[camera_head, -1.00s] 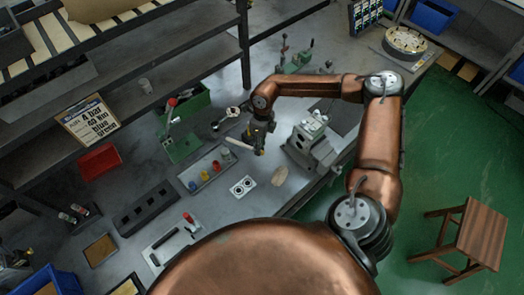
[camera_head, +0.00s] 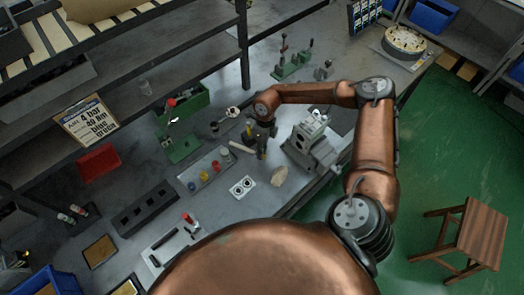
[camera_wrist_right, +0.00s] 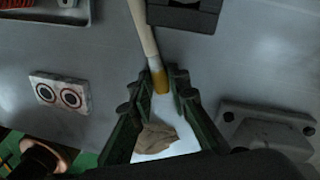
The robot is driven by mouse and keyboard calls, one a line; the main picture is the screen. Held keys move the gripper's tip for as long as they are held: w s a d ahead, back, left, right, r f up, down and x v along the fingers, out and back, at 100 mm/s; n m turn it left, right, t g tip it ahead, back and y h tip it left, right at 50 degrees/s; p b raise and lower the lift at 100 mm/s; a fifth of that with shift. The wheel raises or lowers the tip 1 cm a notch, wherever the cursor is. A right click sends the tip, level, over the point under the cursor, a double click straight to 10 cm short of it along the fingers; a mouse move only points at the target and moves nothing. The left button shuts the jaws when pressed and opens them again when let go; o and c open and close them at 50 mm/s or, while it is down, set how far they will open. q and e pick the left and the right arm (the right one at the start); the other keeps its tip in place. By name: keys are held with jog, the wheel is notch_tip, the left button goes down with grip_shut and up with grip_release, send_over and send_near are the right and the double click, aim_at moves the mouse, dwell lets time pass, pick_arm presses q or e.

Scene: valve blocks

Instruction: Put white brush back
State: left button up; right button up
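The white brush (camera_head: 242,147) is a thin pale stick with an ochre end, over the grey bench top in the head view. In the right wrist view the brush (camera_wrist_right: 146,32) runs from the top edge down to the fingertips. My right gripper (camera_head: 262,152) is at its ochre end. In the wrist view the green fingers of my right gripper (camera_wrist_right: 160,82) stand close on both sides of that end and appear shut on it. How high the brush is above the bench is hard to tell. My left gripper is not in view.
A grey vise-like block (camera_head: 312,148) stands just right of the gripper. A tan lump (camera_head: 279,176) and a white two-ring plate (camera_head: 243,186) lie in front. A tray with coloured knobs (camera_head: 193,186), a green lever stand (camera_head: 183,150) and a green box (camera_head: 190,104) are left.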

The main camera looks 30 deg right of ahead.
jog(key=o, duration=0.3)
jog(key=shift+o, duration=0.2)
